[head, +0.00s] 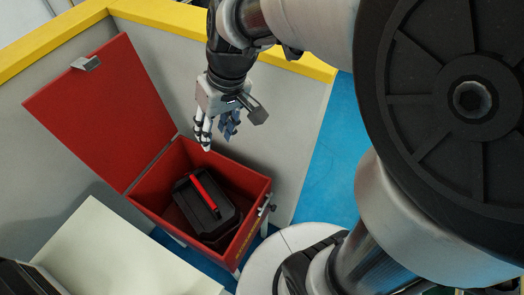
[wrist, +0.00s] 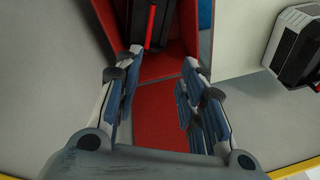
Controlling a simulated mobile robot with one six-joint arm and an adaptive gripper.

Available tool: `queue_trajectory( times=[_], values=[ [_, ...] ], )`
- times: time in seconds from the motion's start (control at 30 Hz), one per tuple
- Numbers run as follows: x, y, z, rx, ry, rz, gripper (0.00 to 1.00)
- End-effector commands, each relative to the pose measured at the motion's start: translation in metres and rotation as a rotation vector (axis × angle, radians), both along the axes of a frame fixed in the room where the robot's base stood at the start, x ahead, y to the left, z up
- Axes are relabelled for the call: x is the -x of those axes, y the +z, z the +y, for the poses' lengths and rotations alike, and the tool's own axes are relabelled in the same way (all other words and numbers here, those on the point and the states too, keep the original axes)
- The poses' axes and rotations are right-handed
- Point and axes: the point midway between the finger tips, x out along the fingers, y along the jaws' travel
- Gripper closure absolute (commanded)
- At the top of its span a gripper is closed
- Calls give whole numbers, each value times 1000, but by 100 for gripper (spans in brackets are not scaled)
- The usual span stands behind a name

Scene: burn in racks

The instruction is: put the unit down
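The unit, a black case with a red handle (head: 208,207), lies inside an open red box (head: 257,185) in the head view. Its red handle faces up. Part of the unit also shows at the top of the wrist view (wrist: 146,25), cut off by the frame edge. My gripper (head: 218,136) is above the back edge of the red box, clear of the unit. Its fingers are spread with nothing between them, as the wrist view (wrist: 162,62) also shows.
The red lid (head: 105,105) stands open at the left of the box. Grey walls with a yellow top edge (head: 165,14) enclose the corner. A pale surface (head: 110,255) is at lower left. A black-and-white case (wrist: 297,45) shows at right in the wrist view.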

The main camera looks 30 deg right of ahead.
Motion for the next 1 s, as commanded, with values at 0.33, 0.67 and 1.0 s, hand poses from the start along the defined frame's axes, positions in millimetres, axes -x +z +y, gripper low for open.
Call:
queue_trajectory(
  times=[0.33,0.67,1.0],
  values=[
    [117,47,-32,146,-140,-187,63],
    [146,46,-45,183,-195,-245,63],
    [145,46,-44,183,-194,-244,63]
  ],
)
